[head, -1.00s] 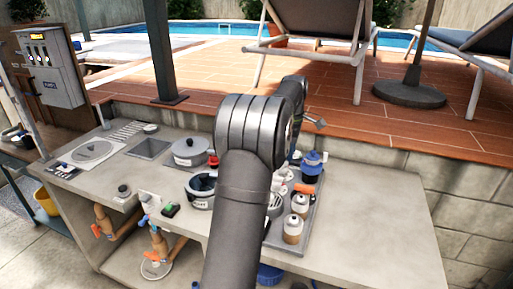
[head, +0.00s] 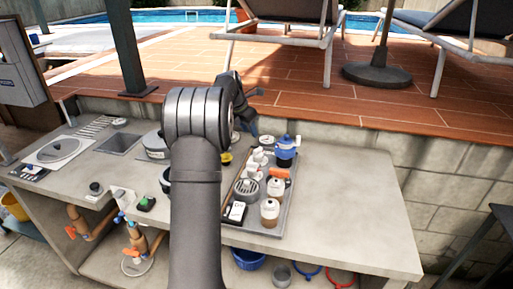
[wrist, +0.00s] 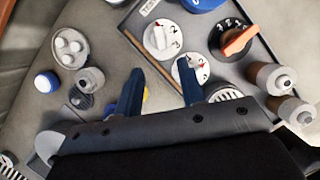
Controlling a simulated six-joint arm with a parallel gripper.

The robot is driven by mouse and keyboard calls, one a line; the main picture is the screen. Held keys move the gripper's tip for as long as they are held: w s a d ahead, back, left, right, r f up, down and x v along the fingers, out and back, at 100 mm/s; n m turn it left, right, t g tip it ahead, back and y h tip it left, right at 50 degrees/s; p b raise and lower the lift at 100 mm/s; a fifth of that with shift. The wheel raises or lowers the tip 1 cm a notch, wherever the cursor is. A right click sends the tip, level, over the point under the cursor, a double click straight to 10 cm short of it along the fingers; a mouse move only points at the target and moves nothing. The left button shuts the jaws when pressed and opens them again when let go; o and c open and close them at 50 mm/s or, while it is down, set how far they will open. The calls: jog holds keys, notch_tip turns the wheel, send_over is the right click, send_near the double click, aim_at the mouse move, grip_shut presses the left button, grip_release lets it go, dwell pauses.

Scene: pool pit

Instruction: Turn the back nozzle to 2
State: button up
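The back nozzle (wrist: 161,40) is a white round dial with dark digits on the grey tray (wrist: 118,20) in the wrist view. Its exact setting is too small to read surely. In the head view my arm hides most of the gripper (head: 249,127).
An orange-handled dial (wrist: 238,40) stands close to the nozzles. Two bottles (head: 276,188) and a blue-topped pot (head: 287,150) share the tray. The counter right of the tray (head: 350,200) is clear.

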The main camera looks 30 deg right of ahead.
aim_at(257, 149)
jog(key=x, duration=1.1)
grip_shut()
